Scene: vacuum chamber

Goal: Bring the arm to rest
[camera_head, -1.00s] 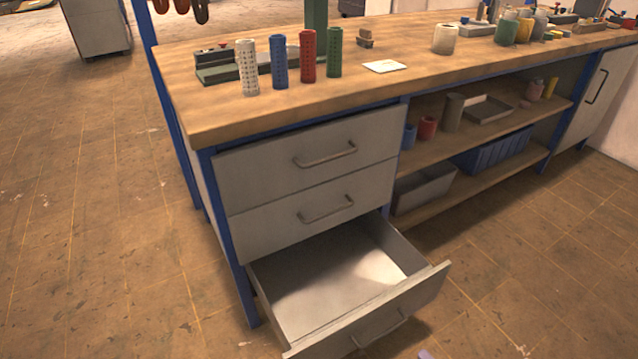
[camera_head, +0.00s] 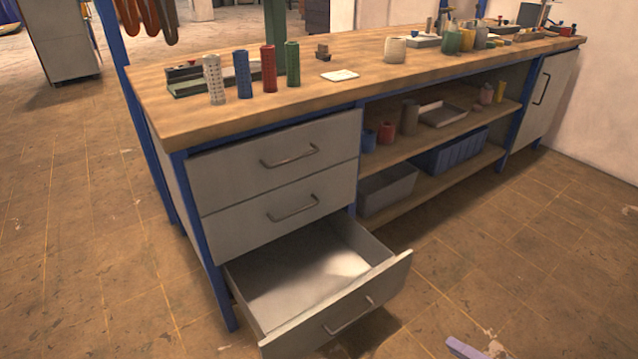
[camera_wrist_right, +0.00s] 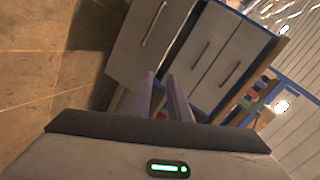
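My right gripper (camera_wrist_right: 161,85) shows in the wrist view as two purple-grey fingers, apart, with nothing between them. In the head view only a purple fingertip (camera_head: 465,348) shows at the bottom edge, over the floor to the right of the open drawer. The rest of my right arm is out of the picture there. My left gripper is not in view. The open bottom drawer (camera_head: 385,290) is pulled out from the workbench and looks empty. My right gripper appears apart from the drawer fronts in the wrist view.
The wooden workbench (camera_head: 345,108) carries white, blue, red and green perforated cylinders at its left end, and several jars further back. The upper drawer (camera_head: 240,165) and middle drawer (camera_head: 240,225) are shut. Bins stand on the open shelves. The floor (camera_head: 510,240) at front right is clear.

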